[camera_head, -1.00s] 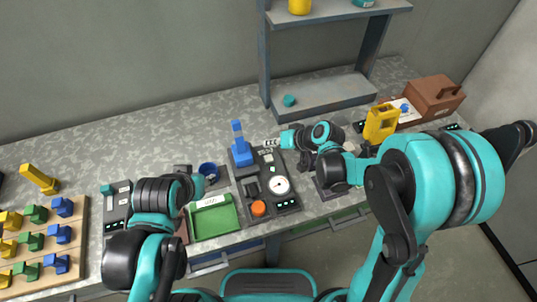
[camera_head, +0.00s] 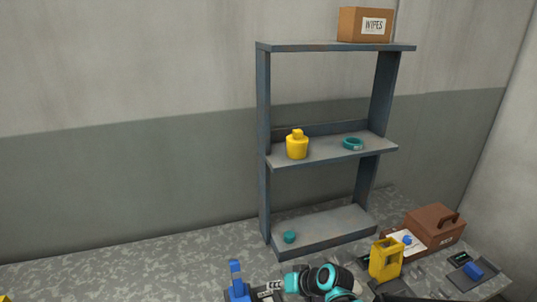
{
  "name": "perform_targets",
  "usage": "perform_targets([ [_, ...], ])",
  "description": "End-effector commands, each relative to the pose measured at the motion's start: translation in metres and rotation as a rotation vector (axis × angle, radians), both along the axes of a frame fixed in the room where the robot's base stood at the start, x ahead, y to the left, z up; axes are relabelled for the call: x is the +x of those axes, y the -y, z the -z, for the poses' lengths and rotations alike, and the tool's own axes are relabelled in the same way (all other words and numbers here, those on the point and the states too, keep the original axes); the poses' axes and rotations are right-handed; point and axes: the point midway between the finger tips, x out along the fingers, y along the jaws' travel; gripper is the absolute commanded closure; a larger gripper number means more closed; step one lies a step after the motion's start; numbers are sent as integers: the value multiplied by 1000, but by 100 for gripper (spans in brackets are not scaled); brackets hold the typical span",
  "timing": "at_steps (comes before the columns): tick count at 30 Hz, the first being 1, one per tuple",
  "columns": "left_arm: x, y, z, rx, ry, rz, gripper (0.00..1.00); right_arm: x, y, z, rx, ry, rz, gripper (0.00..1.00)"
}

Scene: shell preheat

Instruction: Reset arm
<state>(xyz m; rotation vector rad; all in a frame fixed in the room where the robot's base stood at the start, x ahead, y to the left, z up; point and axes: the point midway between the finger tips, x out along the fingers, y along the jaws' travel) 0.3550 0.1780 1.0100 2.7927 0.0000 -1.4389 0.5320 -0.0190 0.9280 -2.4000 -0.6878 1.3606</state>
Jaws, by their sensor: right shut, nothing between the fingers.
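My right gripper (camera_head: 268,287) shows at the bottom edge, with its teal and black wrist (camera_head: 322,280) to its right. It points left and is shut with nothing in it. Its fingertips are close to the right side of a blue upright device (camera_head: 237,281); I cannot tell whether they touch. The lower part of the device is cut off by the frame. My left arm and gripper are out of view.
A metal shelf (camera_head: 263,150) stands behind, holding a WIPES box (camera_head: 364,25), a yellow bottle (camera_head: 297,146), a teal ring (camera_head: 353,144) and a teal cap (camera_head: 289,237). A yellow device (camera_head: 385,259) and brown toolbox (camera_head: 434,231) stand at right.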

Motion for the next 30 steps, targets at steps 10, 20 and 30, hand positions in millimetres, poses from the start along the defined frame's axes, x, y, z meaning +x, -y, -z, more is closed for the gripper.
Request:
perform_targets([
  [10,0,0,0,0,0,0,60,-71,71,-59,-217,20,132,100],
  [20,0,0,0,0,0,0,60,-150,136,-81,-416,58,251,100],
  [30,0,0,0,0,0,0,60,-178,159,-82,-492,78,295,100],
])
